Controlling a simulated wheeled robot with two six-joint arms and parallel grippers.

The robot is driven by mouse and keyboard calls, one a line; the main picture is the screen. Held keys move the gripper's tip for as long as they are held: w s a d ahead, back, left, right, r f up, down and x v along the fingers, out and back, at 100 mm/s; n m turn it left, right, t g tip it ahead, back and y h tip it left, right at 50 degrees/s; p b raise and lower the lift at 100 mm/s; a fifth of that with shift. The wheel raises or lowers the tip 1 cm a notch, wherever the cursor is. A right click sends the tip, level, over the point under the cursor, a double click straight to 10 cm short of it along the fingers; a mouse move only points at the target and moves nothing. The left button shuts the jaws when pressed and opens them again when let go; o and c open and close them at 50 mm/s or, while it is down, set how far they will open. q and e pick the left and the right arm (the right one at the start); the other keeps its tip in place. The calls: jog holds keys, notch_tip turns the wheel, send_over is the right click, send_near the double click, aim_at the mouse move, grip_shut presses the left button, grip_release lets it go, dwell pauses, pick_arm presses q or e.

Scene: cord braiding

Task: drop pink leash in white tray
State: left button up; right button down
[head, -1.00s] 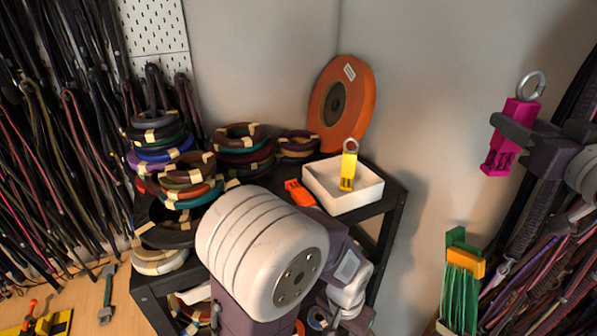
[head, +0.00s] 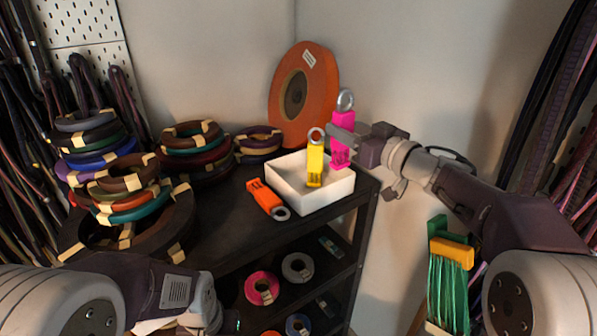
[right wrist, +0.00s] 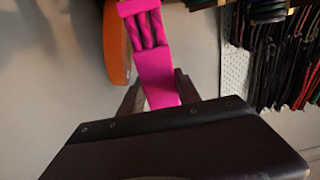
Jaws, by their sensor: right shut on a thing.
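The pink leash (head: 340,150) is a bright pink block with a metal ring on top. My right gripper (head: 347,135) is shut on it and holds it upright at the back right corner of the white tray (head: 300,205). I cannot tell whether its lower end is above the tray or just behind it. The pink leash also fills the jaws in the right wrist view (right wrist: 157,75). A yellow leash (head: 315,166) stands in the tray. My left arm is low at the left; its fingers cannot be made out.
An orange leash (head: 265,197) lies on the black shelf top just left of the tray. An orange spool (head: 318,85) leans on the wall behind. Stacks of coiled cord (head: 120,180) fill the left. A green-corded holder (head: 449,280) stands at lower right.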

jog(key=shift+s+d, duration=0.1)
jog(key=shift+d, duration=0.2)
jog(key=w+a+f+b, duration=0.4)
jog(key=w+a+f, duration=0.1)
jog(key=a+f, duration=0.6)
jog(key=shift+b, duration=0.4)
jog(key=shift+s+f, duration=0.1)
jog(key=shift+s, duration=0.05)
jog(key=shift+f+b, duration=0.45)
jog(key=shift+f, duration=0.1)
jog(key=c, duration=0.9)
grip_release()
jog(key=shift+o, duration=0.2)
